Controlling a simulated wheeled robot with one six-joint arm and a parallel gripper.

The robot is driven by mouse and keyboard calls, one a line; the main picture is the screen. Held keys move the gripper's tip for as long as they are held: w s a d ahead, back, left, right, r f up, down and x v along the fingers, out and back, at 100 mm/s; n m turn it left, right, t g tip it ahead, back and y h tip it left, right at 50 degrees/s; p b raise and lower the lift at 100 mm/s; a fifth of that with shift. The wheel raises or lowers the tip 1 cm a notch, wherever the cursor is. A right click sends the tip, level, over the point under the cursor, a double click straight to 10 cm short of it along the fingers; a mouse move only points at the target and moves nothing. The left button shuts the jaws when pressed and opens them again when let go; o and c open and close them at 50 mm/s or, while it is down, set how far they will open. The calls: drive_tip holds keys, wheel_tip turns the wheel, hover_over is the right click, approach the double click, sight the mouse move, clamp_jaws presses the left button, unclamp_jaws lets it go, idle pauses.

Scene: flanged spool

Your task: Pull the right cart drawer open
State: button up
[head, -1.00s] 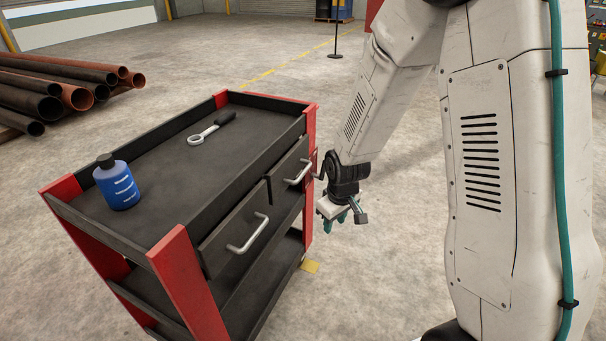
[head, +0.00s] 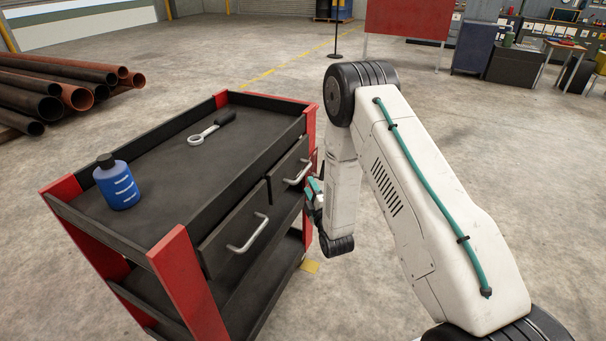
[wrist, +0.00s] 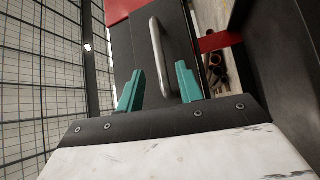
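The right drawer (head: 283,168) is the farther of two dark drawers side by side in the cart's front and looks closed. Its silver bar handle (head: 297,175) shows in the head view and as an upright bar in the wrist view (wrist: 158,48). My gripper (head: 314,196) is beside this drawer, partly hidden by my arm in the head view. In the wrist view its teal fingers (wrist: 160,72) are apart, with the handle lined up between them. I cannot tell whether the tips reach past the bar; no grip on it shows.
Pipes (head: 60,88) lie at the far left.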

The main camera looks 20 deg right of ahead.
sight(303, 171)
drive_tip(key=w, duration=0.5)
drive_tip(key=w+r, duration=0.1)
drive_tip(key=w, duration=0.1)
drive_tip(key=shift+w+a, duration=0.1)
drive_tip(key=shift+w, duration=0.25)
clamp_jaws()
